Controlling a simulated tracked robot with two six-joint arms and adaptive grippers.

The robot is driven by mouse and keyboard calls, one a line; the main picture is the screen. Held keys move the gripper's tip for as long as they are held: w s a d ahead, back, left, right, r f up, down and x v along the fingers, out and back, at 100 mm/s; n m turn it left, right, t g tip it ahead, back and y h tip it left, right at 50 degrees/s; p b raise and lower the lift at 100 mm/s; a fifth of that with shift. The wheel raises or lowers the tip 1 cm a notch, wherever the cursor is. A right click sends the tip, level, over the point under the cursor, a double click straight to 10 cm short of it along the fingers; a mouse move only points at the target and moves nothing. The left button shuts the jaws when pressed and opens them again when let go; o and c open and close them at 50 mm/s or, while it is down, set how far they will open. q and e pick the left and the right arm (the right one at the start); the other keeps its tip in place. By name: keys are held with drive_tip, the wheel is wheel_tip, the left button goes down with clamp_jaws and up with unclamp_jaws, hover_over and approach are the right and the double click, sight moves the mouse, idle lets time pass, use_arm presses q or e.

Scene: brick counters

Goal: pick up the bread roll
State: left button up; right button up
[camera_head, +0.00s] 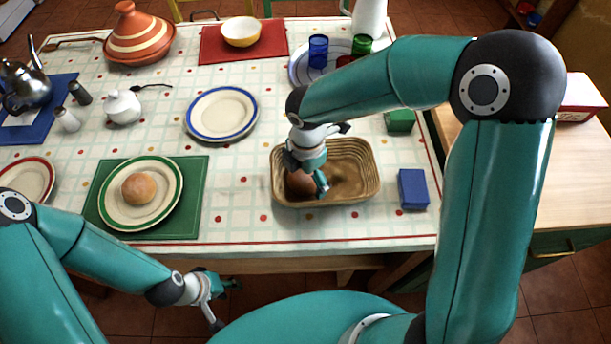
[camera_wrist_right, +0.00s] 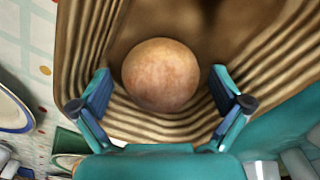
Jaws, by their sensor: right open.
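A round brown bread roll (camera_head: 299,183) lies in the left part of the woven basket (camera_head: 350,197). In the right wrist view the bread roll (camera_wrist_right: 161,74) sits inside the basket (camera_wrist_right: 280,75) near its ribbed wall. My right gripper (camera_head: 307,176) is over the basket, partly hiding the roll. In the right wrist view its fingers (camera_wrist_right: 160,88) are open, one on each side of the roll, with gaps between. A second roll (camera_head: 138,188) lies on a green-rimmed plate (camera_head: 112,207) at the left. My left gripper (camera_head: 228,304) is open and empty in front of the table's front edge.
A blue box (camera_head: 412,189) and a green box (camera_head: 399,121) stand right of the basket. A blue-rimmed plate (camera_head: 222,112) is behind and left of it. A tray (camera_head: 300,72) with coloured cups is behind. Tablecloth between green mat and basket is clear.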

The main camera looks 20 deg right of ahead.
drive_tip(key=c, duration=0.9)
drive_tip(key=shift+o, duration=0.2)
drive_tip(key=shift+r, duration=0.15)
